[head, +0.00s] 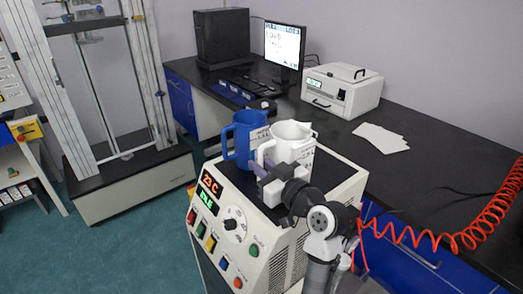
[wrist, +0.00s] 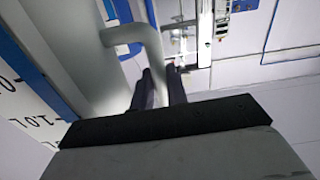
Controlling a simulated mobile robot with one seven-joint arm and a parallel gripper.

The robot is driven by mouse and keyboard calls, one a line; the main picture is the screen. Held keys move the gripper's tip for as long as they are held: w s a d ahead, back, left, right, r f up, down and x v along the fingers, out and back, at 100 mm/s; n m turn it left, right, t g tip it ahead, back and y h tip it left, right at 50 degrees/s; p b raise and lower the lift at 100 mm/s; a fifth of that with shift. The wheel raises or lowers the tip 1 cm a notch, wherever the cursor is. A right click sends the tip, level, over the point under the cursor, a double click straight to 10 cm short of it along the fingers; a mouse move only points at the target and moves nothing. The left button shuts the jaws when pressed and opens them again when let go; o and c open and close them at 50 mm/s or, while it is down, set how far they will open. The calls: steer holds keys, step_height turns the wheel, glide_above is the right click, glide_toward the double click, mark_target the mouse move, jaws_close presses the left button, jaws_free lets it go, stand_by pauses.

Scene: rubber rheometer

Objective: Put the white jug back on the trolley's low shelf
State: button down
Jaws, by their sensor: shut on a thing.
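The white jug (head: 290,135) is upright over the dark top of the instrument cabinet, right beside a blue jug (head: 244,138). I cannot tell whether its base touches the top, as my gripper hides its lower part. My gripper (head: 266,172) is at the near side of the white jug, shut on its handle. In the wrist view, my gripper's dark fingers (wrist: 158,88) are at the pale bent handle (wrist: 150,45) of the white jug. I cannot make out the trolley's low shelf in either view.
The instrument cabinet (head: 228,235) has a lit display and several buttons. Behind it, a black bench (head: 440,190) carries a white box device (head: 340,90), papers (head: 380,138) and a monitor (head: 285,45). A red coiled hose (head: 470,238) hangs at right. A tall frame machine (head: 130,180) stands left, with open floor before it.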

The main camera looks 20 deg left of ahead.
steer(key=shift+f+p, duration=0.3)
steer(key=shift+f, duration=1.7)
steer(key=c, duration=1.7)
jaws_free()
steer(key=shift+f, duration=0.25)
steer(key=shift+c, duration=0.2)
steer(key=o, duration=0.3)
steer(key=shift+o, duration=0.2)
steer(key=shift+s, duration=0.1)
steer(key=b+v, duration=0.4)
steer(key=v, duration=0.8)
steer(key=shift+r, duration=0.1)
